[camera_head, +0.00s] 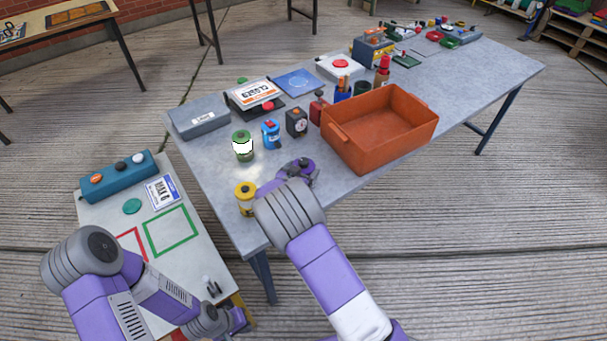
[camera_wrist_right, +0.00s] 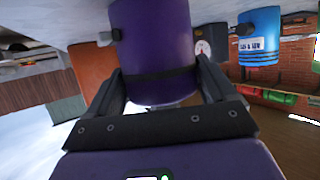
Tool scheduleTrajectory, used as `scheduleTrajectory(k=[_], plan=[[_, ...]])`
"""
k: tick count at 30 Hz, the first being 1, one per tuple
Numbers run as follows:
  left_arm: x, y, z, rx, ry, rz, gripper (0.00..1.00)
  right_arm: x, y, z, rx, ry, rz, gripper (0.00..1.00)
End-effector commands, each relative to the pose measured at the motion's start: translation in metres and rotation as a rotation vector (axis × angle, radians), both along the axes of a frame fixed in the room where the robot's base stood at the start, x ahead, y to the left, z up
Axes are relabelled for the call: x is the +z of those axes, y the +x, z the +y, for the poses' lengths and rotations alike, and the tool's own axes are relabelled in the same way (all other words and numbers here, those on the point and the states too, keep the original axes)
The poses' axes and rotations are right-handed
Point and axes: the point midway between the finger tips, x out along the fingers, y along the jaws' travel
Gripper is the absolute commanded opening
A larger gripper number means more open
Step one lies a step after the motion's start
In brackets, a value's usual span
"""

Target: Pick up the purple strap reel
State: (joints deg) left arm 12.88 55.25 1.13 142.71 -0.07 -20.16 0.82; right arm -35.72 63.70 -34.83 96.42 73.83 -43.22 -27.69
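The purple strap reel (camera_head: 306,166) is on the grey table, left of the orange bin, partly hidden by my right gripper (camera_head: 297,172). In the right wrist view the reel (camera_wrist_right: 158,50) is a dark purple cylinder between the two dark fingers of my right gripper (camera_wrist_right: 162,70). The fingers stand on either side of it, with a narrow gap visible at the right. Contact at the left finger is unclear. My left gripper (camera_head: 213,289) is low over the small side table, too small to read.
The orange bin (camera_head: 350,152) is close right of the reel. A yellow reel (camera_head: 245,197), a green reel (camera_head: 242,146), a blue reel (camera_head: 271,133) and a black one (camera_head: 296,122) stand nearby. A teal button box (camera_head: 117,177) sits on the side table.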

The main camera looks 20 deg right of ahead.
Motion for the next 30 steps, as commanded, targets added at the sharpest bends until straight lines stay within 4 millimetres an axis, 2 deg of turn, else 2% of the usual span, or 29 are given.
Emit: scheduleTrajectory(k=[1, 2, 12, 19, 22, 30], plan=[[0.000, 0.000, 0.000, 0.000, 0.000, 0.000, 0.00, 0.000, 0.000, 0.000, 0.000, 0.000, 0.000, 0.57], [0.000, 0.000, 0.000, 0.000, 0.000, 0.000, 0.00, 0.000, 0.000, 0.000, 0.000, 0.000, 0.000, 0.53], [0.000, 0.000, 0.000, 0.000, 0.000, 0.000, 0.00, 0.000, 0.000, 0.000, 0.000, 0.001, -0.001, 0.00], [0.000, 0.000, 0.000, 0.000, 0.000, 0.000, 0.00, 0.002, 0.000, 0.000, -0.001, 0.000, -0.004, 0.00], [0.003, 0.000, 0.000, 0.000, 0.000, 0.000, 0.00, 0.009, 0.001, 0.000, -0.001, 0.001, -0.005, 0.00], [0.022, 0.000, 0.000, 0.000, 0.000, 0.000, 0.00, 0.062, 0.001, 0.000, 0.000, 0.003, -0.007, 0.00]])
